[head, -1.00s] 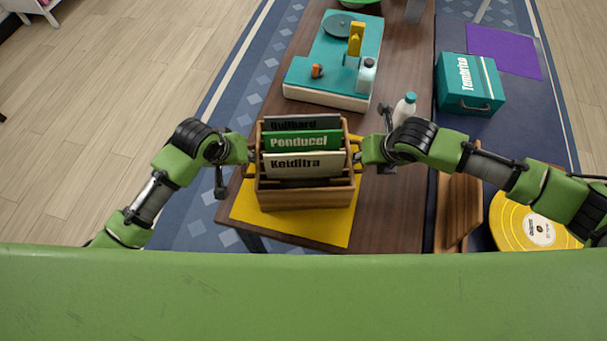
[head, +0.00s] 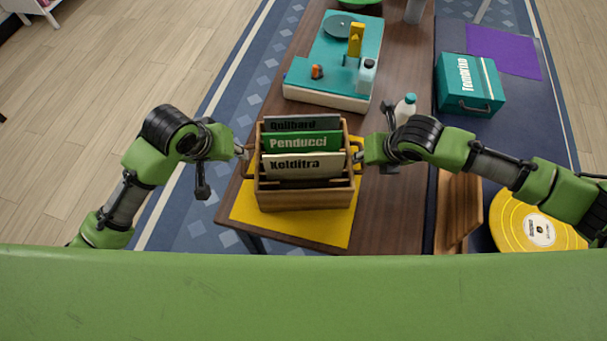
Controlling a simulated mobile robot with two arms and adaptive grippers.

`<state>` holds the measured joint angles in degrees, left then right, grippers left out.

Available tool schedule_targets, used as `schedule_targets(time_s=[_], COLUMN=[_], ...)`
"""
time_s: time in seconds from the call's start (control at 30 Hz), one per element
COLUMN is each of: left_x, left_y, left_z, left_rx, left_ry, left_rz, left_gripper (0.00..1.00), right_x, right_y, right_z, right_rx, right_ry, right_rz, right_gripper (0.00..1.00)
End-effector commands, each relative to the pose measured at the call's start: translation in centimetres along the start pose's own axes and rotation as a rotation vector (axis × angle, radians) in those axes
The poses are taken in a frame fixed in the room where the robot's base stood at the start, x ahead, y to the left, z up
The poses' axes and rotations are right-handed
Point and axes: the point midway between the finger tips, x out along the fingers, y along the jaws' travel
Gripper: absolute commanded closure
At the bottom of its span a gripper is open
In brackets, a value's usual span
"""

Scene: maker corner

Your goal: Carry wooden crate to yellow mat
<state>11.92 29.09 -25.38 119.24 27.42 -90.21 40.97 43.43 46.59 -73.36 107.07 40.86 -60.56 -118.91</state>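The wooden crate (head: 305,197) stands upright on the yellow mat (head: 335,228) at the near end of the brown table. It holds several upright record sleeves with names on them. My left gripper (head: 241,151) is at the crate's left handle, its fingers apart and its body drawn out to the left. My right gripper (head: 359,152) is at the right handle; its fingers are too small to tell whether they close on it. The crate hides part of the mat.
A teal and white record player (head: 325,75) stands farther back on the table (head: 395,215). A white bottle (head: 405,108) stands close behind my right gripper. At right are a teal case (head: 470,85), a purple mat (head: 505,50) and a yellow disc (head: 520,215).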

Motion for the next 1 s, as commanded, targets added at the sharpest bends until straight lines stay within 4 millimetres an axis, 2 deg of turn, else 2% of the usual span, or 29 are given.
schedule_targets(time_s=[0.3, 0.5, 0.67, 1.0], left_x=[0.0, 0.0, 0.0, 0.0], left_y=[0.0, 0.0, 0.0, 0.0], left_z=[0.0, 0.0, 0.0, 0.0], left_rx=[0.000, 0.000, 0.000, 0.000], left_ry=[0.001, 0.001, 0.000, 0.000], left_rz=[0.000, 0.000, 0.000, 0.001], left_gripper=[0.75, 0.75, 0.75, 0.75], right_x=[-6.8, -9.6, -10.3, -10.3], right_y=[-0.2, -0.2, -0.2, -0.2], right_z=[0.1, 0.0, 0.0, 0.0], right_rx=[-0.001, 0.000, 0.000, 0.001], right_ry=[-0.003, -0.001, -0.001, 0.000], right_rz=[-0.003, -0.004, -0.004, -0.004], right_gripper=[0.75, 0.75, 0.75, 0.75])
